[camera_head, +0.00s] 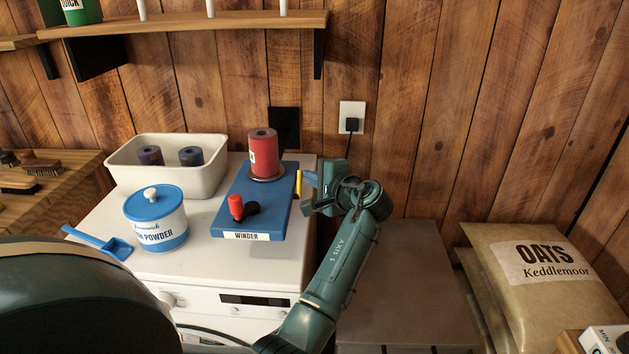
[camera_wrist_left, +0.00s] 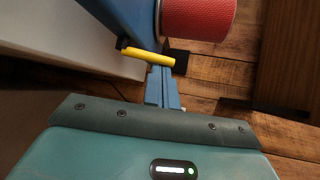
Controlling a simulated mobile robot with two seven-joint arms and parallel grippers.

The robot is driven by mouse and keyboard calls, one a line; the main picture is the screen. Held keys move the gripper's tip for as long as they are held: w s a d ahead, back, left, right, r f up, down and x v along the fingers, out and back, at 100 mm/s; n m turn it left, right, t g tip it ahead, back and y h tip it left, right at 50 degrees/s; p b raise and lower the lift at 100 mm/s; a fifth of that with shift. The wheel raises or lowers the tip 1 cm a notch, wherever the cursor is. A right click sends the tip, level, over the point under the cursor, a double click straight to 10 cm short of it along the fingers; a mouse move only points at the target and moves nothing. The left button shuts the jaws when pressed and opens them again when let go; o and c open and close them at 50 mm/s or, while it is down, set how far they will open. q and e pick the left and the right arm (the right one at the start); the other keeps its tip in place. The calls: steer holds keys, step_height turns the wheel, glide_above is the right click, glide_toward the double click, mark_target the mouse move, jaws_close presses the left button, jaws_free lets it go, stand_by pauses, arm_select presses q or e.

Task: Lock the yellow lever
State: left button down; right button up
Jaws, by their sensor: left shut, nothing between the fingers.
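The blue winder (camera_head: 230,215) lies on the white washing machine and carries a red roll (camera_head: 263,152) on a round plate. Its yellow lever (camera_head: 299,184) stands on its right side. In the left wrist view the yellow lever (camera_wrist_left: 146,56) extends from a dark pivot on the winder's blue edge (camera_wrist_left: 118,18). My left gripper (camera_head: 308,179) is at the right of the lever, its fingers shut and empty. In the left wrist view the shut fingertips (camera_wrist_left: 159,70) are right at the lever; I cannot tell whether they touch it. My right gripper is not in view.
A white bin (camera_head: 165,185) with dark rolls, a blue-lidded powder tub (camera_head: 155,215) and a blue scoop (camera_head: 100,243) stand left of the winder. An outlet with a plug (camera_head: 351,118) is on the wall behind. Oats sacks (camera_head: 545,290) are at the right.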

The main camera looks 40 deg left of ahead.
arm_select(q)
steer(key=n+y+b, duration=0.1)
steer(key=b, duration=0.3)
steer(key=s+d+n+t+y+b, duration=0.1)
steer(key=y+b, duration=0.1)
steer(key=b, duration=0.3)
steer(key=s+f+n+y+b, duration=0.1)
steer(key=n+y+b, duration=0.1)
steer(key=b, duration=0.2)
steer(key=shift+s+d+f+t+b, duration=0.1)
steer(key=shift+s+d+t+b, duration=0.1)
steer(key=shift+t+b, duration=0.15)
steer(key=shift+s+r+n+y, duration=0.15)
steer(key=shift+r+n+y, duration=0.2)
steer(key=shift+r, duration=0.2)
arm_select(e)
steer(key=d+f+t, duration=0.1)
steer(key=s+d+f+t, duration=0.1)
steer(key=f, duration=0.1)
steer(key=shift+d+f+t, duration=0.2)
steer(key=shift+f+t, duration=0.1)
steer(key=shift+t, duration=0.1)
